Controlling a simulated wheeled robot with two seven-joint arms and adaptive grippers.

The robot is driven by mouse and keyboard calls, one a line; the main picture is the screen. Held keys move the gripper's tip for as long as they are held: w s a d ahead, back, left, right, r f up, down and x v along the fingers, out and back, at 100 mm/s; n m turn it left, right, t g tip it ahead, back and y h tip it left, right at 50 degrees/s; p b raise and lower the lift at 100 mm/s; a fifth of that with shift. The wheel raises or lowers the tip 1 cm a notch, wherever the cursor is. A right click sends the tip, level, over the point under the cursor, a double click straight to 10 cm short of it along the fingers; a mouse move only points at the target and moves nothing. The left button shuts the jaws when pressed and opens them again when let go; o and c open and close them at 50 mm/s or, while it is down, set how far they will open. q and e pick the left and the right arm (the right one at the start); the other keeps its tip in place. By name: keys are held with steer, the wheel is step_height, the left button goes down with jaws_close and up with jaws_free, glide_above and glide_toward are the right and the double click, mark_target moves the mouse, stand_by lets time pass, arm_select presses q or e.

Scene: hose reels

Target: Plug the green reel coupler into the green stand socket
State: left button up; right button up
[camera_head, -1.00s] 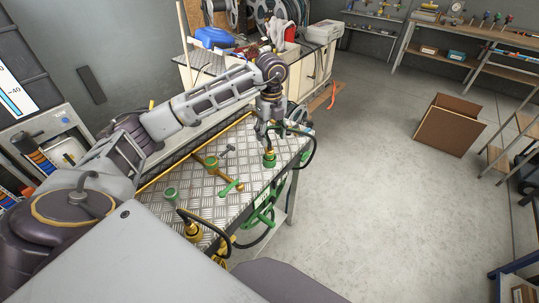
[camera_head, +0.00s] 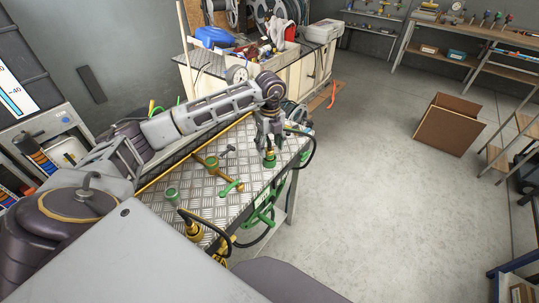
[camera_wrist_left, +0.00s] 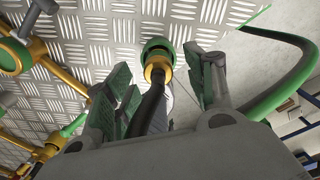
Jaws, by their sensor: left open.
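My left gripper (camera_head: 269,147) points down over the far right corner of the metal bench, open and empty. Just below it is a green fitting (camera_head: 269,161). In the left wrist view, the open left gripper (camera_wrist_left: 165,92) has a green ring with a brass collar (camera_wrist_left: 157,62) and black hose between and beyond its fingers. I cannot tell whether this coupler is seated in anything. A green socket-like cup (camera_head: 172,195) stands on the near left part of the bench. My right gripper is not in view.
The tread-plate bench (camera_head: 205,188) carries a brass pipe with a green lever (camera_head: 231,187) and a brass coupler (camera_head: 193,231) on a black hose. Another black hose (camera_head: 313,150) loops past the bench's right edge. The floor on the right is clear up to a cardboard box (camera_head: 449,125).

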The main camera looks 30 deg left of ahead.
mark_target(269, 149)
arm_select(q)
steer(key=shift+a+f, duration=0.1)
steer(key=shift+f, duration=1.6)
jaws_close()
